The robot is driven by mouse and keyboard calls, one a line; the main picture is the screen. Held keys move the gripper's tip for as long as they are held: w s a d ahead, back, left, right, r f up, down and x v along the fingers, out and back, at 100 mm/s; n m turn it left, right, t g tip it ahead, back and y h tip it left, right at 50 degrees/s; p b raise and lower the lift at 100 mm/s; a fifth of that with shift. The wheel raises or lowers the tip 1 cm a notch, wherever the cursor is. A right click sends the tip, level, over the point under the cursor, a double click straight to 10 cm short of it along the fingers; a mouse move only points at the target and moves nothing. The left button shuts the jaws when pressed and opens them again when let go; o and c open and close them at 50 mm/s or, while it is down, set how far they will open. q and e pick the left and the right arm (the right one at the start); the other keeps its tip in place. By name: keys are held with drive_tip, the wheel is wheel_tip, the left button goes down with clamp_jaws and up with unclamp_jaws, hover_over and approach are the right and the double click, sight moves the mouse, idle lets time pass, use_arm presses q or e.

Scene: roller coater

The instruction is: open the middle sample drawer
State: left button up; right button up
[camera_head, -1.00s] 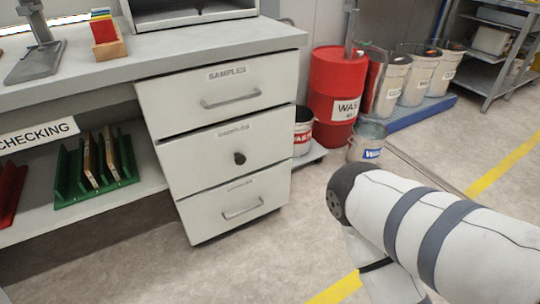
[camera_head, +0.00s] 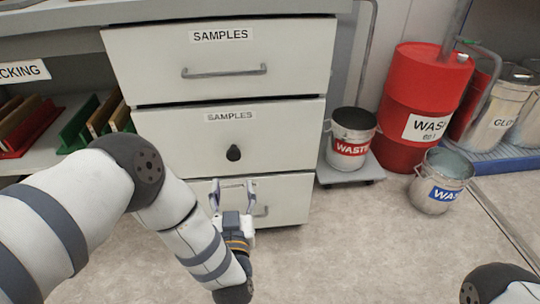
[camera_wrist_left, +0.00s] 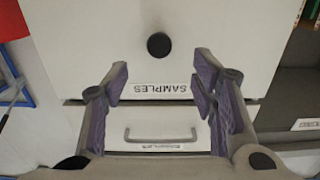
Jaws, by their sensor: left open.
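The middle sample drawer (camera_head: 175,145) is shut, with a white front, a "SAMPLES" label and a dark round knob (camera_head: 233,153). My left gripper (camera_head: 232,188) is open and empty. In the head view its fingers point up in front of the bottom drawer (camera_head: 290,195), below the knob. In the left wrist view, which is upside down, the open left gripper (camera_wrist_left: 162,78) has the knob (camera_wrist_left: 158,45) beyond its fingertips, roughly centred between them and apart from them. My right gripper is out of view; only part of my right arm shows at the bottom right corner.
The top drawer (camera_head: 150,65) is shut and has a bar handle (camera_head: 224,71). The bottom drawer is also shut, partly hidden by my left gripper. A waste bucket (camera_head: 351,137), a red drum (camera_head: 405,120) and a metal bucket (camera_head: 441,180) stand to the right. Floor in front is clear.

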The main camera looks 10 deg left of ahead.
sight(234, 157)
use_arm(q)
drive_tip(key=b+x, duration=0.3)
drive_tip(key=x, duration=0.9)
drive_tip(key=shift+r+b, duration=0.1)
drive_tip(key=shift+b, duration=0.3)
drive_tip(key=shift+w+r, duration=0.1)
drive_tip(key=shift+w, duration=0.15)
drive_tip(key=shift+c, duration=0.4)
clamp_jaws()
